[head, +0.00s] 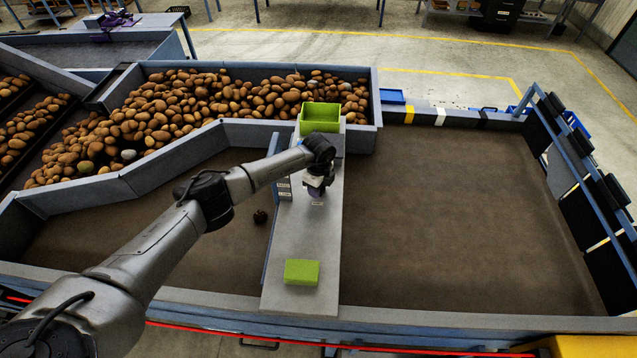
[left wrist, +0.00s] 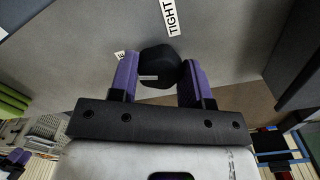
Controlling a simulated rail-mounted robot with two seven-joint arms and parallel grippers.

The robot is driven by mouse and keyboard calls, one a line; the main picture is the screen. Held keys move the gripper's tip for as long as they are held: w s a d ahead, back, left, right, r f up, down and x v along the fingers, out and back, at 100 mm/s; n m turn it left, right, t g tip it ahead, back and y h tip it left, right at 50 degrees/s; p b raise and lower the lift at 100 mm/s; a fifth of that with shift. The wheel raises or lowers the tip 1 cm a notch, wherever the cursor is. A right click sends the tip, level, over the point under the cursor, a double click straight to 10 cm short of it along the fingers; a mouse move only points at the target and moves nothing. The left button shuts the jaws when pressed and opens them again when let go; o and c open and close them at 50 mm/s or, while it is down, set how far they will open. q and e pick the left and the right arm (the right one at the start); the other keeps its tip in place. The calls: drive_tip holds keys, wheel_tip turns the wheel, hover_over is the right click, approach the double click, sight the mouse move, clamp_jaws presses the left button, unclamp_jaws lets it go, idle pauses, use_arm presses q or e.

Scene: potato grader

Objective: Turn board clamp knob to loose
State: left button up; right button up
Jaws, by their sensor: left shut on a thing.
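The board (head: 318,240) is a long grey panel running front to back across the dark belt. My left gripper (head: 316,192) is over the middle of the board, its arm reaching in from the left. In the left wrist view the black clamp knob (left wrist: 160,66) sits between the two purple fingers, and the gripper is shut on it. A white TIGHT label (left wrist: 171,16) is beside the knob. A second label (left wrist: 120,56) is mostly hidden by a finger, with only an E showing. In the head view the knob is hidden by the gripper.
A green open bin (head: 320,117) stands at the board's far end and a green block (head: 301,272) lies near its front end. One dark potato (head: 260,216) lies left of the board. A trough of potatoes is behind. The belt (head: 450,210) to the right is clear.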

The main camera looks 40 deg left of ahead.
use_arm(q)
drive_tip(key=shift+r+n+p, duration=0.15)
drive_tip(key=shift+n+p, duration=0.7)
drive_tip(key=shift+n, duration=0.55)
drive_tip(key=o, duration=0.9)
wheel_tip(320, 180, up, 14)
drive_tip(key=shift+f+b, duration=0.2)
drive_tip(key=shift+b, duration=0.9)
